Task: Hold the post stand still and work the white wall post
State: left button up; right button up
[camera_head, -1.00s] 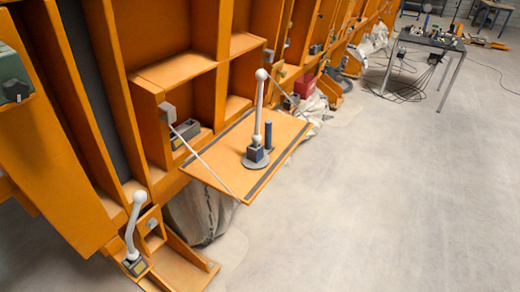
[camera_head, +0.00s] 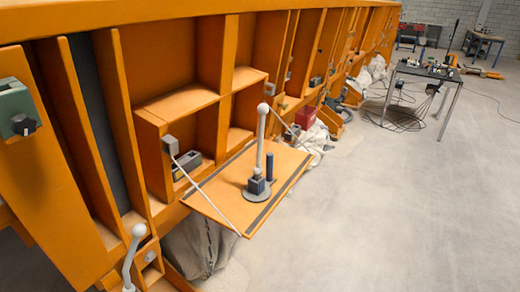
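The post stand (camera_head: 257,194) has a round grey base with a dark blue block and a short blue peg (camera_head: 269,166). It stands on the fold-down orange shelf. A tall white post (camera_head: 261,140) with a ball on top rises upright from it. Another white post (camera_head: 132,258) with a ball top is at the lower left, beside the orange wall; its lower end is cut off by the picture's edge. I cannot tell which one the task calls the wall post. Neither of my grippers is in view.
The orange shelf (camera_head: 215,198) hangs on two pale stays. A grey box (camera_head: 187,164) sits in the compartment behind it. A dark table (camera_head: 425,72) with small items stands at the back right. The floor (camera_head: 390,210) to the right is clear.

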aim_at(262, 109)
jog(key=z, duration=1.8)
jog(key=i, duration=1)
jog(key=u, duration=2.55)
